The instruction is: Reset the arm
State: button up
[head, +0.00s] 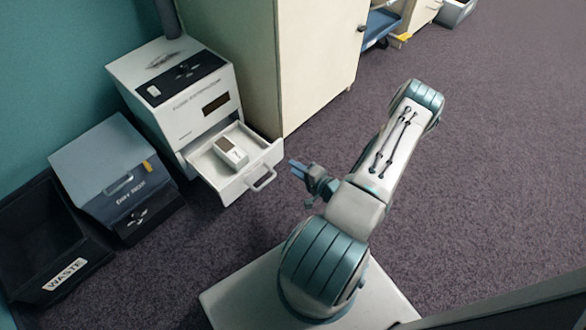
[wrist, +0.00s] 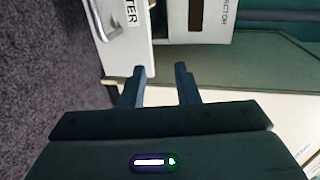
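My gripper (head: 297,168) hangs at the end of my bent arm, just right of an open drawer and above the carpet. In the wrist view my gripper (wrist: 160,84) shows two dark fingers spread apart with nothing between them, so it is open and empty. In that view the white drawer front with its handle lies ahead at the upper left.
A white cabinet (head: 190,100) has its lower drawer (head: 240,185) pulled out, with a small white device (head: 231,152) inside. A grey-blue box (head: 105,165) and a black waste bin (head: 45,225) stand left. A cream cupboard (head: 318,55) stands behind. Carpet at right is clear.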

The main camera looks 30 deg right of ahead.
dwell(0.4)
jog(key=w+d+r+n+g+h+p, duration=0.1)
jog(key=w+r+n+g+p, duration=0.1)
jog(key=r+n+p, duration=0.3)
jog(key=w+d+r+g+h+p, duration=0.1)
jog(key=w+r+g+p, duration=0.1)
jog(key=r, duration=0.6)
jog(key=w+d+r+n+g+h+p, duration=0.1)
jog(key=w+d+r+n+g+p, duration=0.1)
jog(key=r+n+g+p, duration=0.3)
jog(key=w+a+r+h+p, duration=0.1)
jog(key=a+r+p, duration=0.15)
jog(key=r, duration=0.75)
jog(key=a+r+h+p, duration=0.1)
jog(key=r+p, duration=0.2)
jog(key=r, duration=0.8)
jog(key=s+a+r+n+g+h+p, duration=0.1)
jog(key=s+a+r+p, duration=0.25)
jog(key=r, duration=0.55)
jog(key=s+a+r+n+g+p, duration=0.15)
jog(key=a+r+p, duration=0.25)
jog(key=r, duration=0.5)
jog(key=s+a+r+n+y+p, duration=0.2)
jog(key=s+a+r+p, duration=0.5)
jog(key=s+a+r, duration=0.5)
notch_tip(320, 180, up, 3)
jog(key=shift+s+a+f+g, duration=0.15)
jog(key=shift+s+g, duration=0.3)
jog(key=shift+s, duration=0.5)
